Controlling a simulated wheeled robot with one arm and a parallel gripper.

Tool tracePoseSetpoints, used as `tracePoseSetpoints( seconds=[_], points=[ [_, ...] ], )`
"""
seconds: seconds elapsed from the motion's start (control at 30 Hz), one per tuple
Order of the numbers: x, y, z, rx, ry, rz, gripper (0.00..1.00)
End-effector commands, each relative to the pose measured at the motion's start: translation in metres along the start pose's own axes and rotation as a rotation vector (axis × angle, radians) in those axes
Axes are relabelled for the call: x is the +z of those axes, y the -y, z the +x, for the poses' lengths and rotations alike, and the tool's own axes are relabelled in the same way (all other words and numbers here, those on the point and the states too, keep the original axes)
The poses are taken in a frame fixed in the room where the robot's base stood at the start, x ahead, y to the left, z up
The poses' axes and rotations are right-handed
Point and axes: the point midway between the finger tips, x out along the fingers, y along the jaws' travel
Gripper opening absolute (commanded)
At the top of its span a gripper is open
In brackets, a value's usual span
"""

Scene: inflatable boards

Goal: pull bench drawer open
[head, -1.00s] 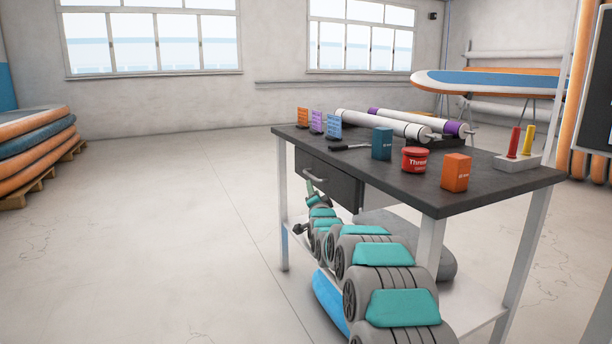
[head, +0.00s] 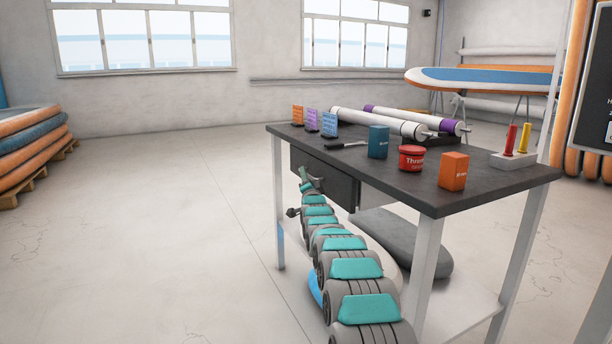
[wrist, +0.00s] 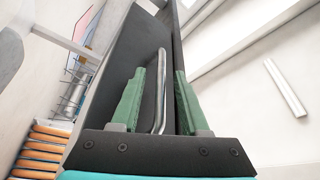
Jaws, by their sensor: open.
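The bench drawer (head: 332,184) has a dark grey front under the left end of the bench's dark top and looks shut or nearly so. Its silver bar handle (wrist: 160,92) shows in the wrist view between the two green fingers of my gripper (wrist: 160,73). The fingers are open, with a gap on each side of the bar. In the head view my gripper (head: 307,179) is at the drawer front and partly covers the handle.
The bench top (head: 395,185) carries an orange box (head: 453,171), a red tub (head: 411,158), a teal box (head: 378,142), small cards and rolls. A white bench leg (head: 424,265) stands right of my arm. Stacked boards (head: 30,150) lie far left. The floor left of the bench is clear.

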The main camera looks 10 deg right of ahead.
Motion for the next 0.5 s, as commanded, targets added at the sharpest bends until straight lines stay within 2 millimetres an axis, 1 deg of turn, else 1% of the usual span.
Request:
tracePoseSetpoints(
  seconds=[0.2, 0.5],
  points=[
    [0.000, 0.000, 0.012, -0.002, -0.001, -0.001, 0.45],
    [0.000, 0.000, 0.017, 0.000, 0.000, 0.000, 0.45]
  ],
)
